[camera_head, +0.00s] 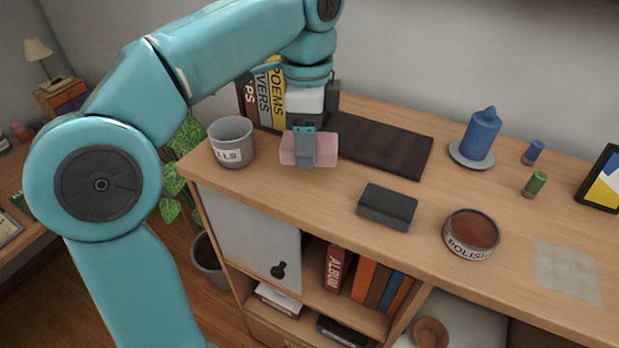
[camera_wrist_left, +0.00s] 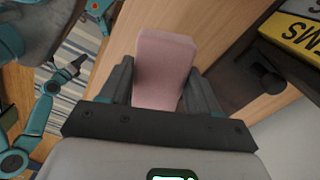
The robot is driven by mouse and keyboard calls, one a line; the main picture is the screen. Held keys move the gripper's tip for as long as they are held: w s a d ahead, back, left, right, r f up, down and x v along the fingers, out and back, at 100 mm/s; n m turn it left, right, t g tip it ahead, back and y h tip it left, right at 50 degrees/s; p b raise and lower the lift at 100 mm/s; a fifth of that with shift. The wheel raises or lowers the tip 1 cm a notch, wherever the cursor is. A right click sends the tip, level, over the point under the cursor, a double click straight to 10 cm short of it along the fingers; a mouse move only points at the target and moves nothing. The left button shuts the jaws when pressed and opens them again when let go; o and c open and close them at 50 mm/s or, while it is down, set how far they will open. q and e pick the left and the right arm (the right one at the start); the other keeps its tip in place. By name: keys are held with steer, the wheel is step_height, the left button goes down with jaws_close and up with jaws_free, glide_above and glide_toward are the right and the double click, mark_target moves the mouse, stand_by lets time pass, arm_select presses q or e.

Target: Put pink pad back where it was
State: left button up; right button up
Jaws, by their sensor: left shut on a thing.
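The pink pad (camera_head: 325,149) is between the fingers of my left gripper (camera_head: 303,150), which is shut on it. In the left wrist view the pad (camera_wrist_left: 166,65) sticks out between the two dark fingers (camera_wrist_left: 158,90). It is over the left part of the wooden cabinet top (camera_head: 325,198), between the grey mug (camera_head: 232,142) and a dark slatted mat (camera_head: 385,146). I cannot tell whether the pad touches the top. My right gripper does not show clearly in either view.
A dark block (camera_head: 387,207), a polish tin (camera_head: 471,234), a pale square patch (camera_head: 567,272), a blue candle on a dish (camera_head: 481,135), small blue and green cylinders and a picture frame (camera_head: 602,180) stand to the right. Books (camera_head: 270,95) stand behind my gripper.

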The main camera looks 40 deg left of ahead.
mark_target(308, 186)
arm_select(q)
steer(key=shift+s+f, duration=0.1)
steer(key=shift+f, duration=0.85)
steer(key=shift+d+f, duration=0.1)
steer(key=shift+f, duration=0.2)
step_height(308, 186, down, 3)
steer(key=shift+f+b, duration=0.2)
steer(key=shift+b, duration=0.1)
steer(key=shift+f, duration=0.35)
steer(key=shift+d, duration=0.15)
steer(key=shift+f, duration=0.1)
steer(key=o, duration=0.9)
steer(key=shift+a, duration=0.2)
steer(key=shift+o, duration=0.2)
steer(key=shift+d, duration=0.15)
